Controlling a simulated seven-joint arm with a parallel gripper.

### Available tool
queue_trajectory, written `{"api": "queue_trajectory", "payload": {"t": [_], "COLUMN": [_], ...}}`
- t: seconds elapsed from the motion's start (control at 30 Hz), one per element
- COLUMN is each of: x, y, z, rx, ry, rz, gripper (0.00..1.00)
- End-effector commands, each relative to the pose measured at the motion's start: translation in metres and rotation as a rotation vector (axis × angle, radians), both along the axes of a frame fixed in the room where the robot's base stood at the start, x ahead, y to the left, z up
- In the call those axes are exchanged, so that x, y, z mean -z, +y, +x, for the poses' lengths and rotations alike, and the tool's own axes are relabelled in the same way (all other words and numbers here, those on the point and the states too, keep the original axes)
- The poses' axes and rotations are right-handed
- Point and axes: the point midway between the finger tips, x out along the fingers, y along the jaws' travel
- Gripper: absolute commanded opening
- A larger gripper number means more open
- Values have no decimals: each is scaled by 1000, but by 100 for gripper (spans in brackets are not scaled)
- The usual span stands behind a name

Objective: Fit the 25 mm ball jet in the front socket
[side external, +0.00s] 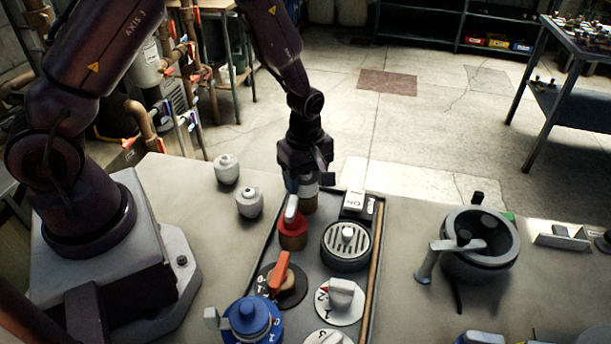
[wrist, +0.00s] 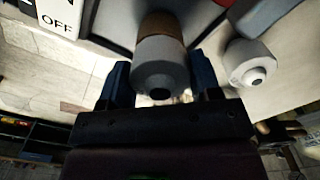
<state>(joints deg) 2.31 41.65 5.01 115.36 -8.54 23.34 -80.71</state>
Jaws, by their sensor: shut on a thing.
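My gripper (side external: 308,182) points down at the far left end of the tray (side external: 372,262). It is shut on a pale grey ball jet (wrist: 160,72), which sits between the blue fingers in the wrist view. A brown, round socket (side external: 308,203) is directly below the held jet; it also shows in the wrist view (wrist: 162,26). The jet is in line with the socket and touching it or very close; I cannot tell how deep it sits. Two more grey jets, one farther (side external: 227,169) and one nearer (side external: 250,203), stand on the table left of the tray. No size marking is readable.
The tray also holds a red-collared valve (side external: 292,233), an orange handle (side external: 280,273), a round grate (side external: 345,246), a white switch block (side external: 355,202) and numbered dials (side external: 340,297). A blue-topped fitting (side external: 252,318) stands in front. A grey pot-like housing (side external: 480,245) is at right.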

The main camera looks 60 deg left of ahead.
Motion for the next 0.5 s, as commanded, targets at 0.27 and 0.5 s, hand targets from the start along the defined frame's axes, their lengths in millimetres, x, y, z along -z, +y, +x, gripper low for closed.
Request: {"api": "queue_trajectory", "payload": {"t": [0.27, 0.5], "x": [2, 5], "y": [0, 0], "z": [0, 0], "rx": [0, -1], "ry": [0, 0], "rz": [0, 0], "gripper": [35, 35]}}
